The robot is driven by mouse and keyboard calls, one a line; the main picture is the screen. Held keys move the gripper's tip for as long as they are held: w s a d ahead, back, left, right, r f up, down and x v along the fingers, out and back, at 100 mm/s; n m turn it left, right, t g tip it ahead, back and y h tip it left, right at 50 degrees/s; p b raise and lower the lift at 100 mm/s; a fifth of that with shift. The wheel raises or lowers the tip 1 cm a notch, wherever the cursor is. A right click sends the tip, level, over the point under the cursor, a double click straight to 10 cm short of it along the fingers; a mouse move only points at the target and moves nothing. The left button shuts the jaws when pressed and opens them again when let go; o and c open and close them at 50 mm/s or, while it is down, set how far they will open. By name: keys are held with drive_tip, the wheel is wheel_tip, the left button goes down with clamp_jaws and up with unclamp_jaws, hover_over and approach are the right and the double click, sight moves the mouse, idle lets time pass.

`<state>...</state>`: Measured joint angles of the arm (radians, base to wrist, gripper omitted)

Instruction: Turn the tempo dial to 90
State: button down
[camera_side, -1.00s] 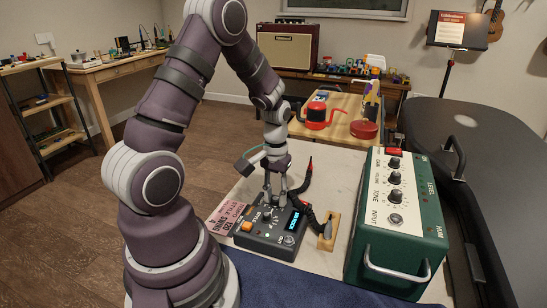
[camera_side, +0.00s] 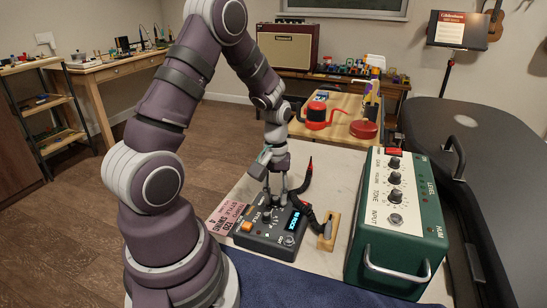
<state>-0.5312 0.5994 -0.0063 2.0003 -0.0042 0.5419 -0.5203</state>
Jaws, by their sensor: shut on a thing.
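A dark grey pedal box (camera_side: 265,242) lies on the pale work surface, with an orange button, a small lit blue display (camera_side: 292,219) and round controls on its top. The display's text is too small to read. My gripper (camera_side: 275,208) points down over the box's top. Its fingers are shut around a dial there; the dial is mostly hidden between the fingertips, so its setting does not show. A pink card (camera_side: 229,218) with printed text lies at the box's left edge.
A green amplifier-like box (camera_side: 400,235) with knobs and a metal handle stands close on the right. A black cable (camera_side: 305,207) and a small wooden block (camera_side: 329,231) lie between it and the pedal. A blue cloth (camera_side: 290,288) covers the front.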

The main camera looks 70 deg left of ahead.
sight(275, 198)
drive_tip(key=c, duration=1)
unclamp_jaws()
drive_tip(key=shift+o, duration=0.2)
wheel_tip(275, 198, up, 12)
drive_tip(key=s+d+r+m+t, duration=0.2)
drive_tip(key=d+m, duration=0.4)
drive_tip(key=s+d+r+m+t, duration=0.2)
drive_tip(key=d+r+m+t, duration=0.1)
drive_tip(key=d+m, duration=0.3)
drive_tip(key=shift+s+t, duration=0.25)
drive_tip(key=shift+t, duration=0.05)
